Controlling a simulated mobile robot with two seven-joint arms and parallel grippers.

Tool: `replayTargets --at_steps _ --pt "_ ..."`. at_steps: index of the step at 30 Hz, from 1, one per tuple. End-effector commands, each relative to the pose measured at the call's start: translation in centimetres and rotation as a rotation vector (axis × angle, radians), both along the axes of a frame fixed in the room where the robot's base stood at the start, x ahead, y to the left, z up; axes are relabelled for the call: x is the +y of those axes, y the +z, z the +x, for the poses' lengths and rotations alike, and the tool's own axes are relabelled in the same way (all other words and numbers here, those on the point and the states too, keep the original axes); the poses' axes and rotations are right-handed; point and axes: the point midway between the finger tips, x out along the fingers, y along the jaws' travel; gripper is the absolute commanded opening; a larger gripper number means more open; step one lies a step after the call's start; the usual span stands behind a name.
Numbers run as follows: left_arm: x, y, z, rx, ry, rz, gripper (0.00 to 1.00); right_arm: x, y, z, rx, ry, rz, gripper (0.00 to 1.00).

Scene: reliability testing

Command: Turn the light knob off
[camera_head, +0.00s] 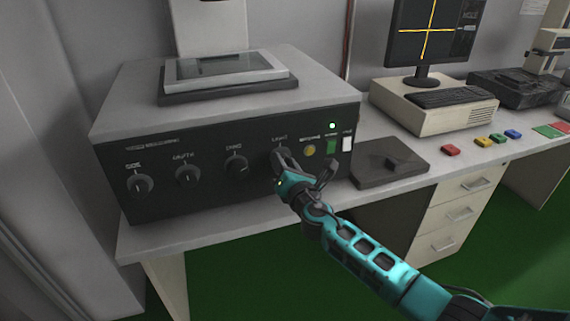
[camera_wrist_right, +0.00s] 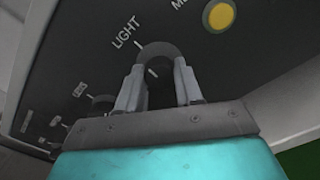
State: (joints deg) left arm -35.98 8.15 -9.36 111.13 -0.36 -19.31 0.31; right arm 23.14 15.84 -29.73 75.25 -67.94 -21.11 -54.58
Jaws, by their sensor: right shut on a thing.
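The light knob (camera_wrist_right: 158,53) is a dark round knob under the word LIGHT on the black front panel (camera_head: 210,190) of a grey machine. In the wrist view its white mark lines up roughly with a white line on the panel. My right gripper (camera_wrist_right: 157,82) is shut on the light knob, one finger on each side. In the head view my right gripper (camera_head: 283,160) reaches the panel from the lower right and hides most of the knob. My left gripper is not in view.
Three other knobs, including one dark knob (camera_head: 237,165), sit to the left on the panel. A yellow button (camera_head: 309,151), a lit green switch (camera_head: 331,147) and a white switch (camera_head: 347,144) are to the right. A dark block (camera_head: 390,163) lies on the table.

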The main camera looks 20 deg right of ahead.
Motion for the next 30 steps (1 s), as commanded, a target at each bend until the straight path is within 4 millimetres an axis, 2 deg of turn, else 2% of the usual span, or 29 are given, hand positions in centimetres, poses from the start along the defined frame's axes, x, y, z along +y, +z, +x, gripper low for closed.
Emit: replayTargets --at_steps 5,6,13,23,26,30 --pt "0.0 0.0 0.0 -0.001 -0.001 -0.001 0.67 0.0 0.0 0.0 0.000 0.001 -0.004 0.05" --pt "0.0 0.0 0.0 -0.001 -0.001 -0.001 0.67 0.0 0.0 0.0 0.000 0.001 -0.003 0.39" --pt "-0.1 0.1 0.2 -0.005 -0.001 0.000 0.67 0.0 0.0 0.0 0.000 0.000 -0.001 0.61" --pt "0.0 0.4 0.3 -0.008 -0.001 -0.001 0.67 -0.1 0.0 -0.5 0.001 0.000 0.000 0.61" --pt "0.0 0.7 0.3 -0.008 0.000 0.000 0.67 -0.1 0.0 -1.6 0.003 -0.001 0.001 0.61" --pt "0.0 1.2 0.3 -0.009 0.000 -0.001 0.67 -0.2 0.0 -4.1 0.003 0.001 0.000 0.61"
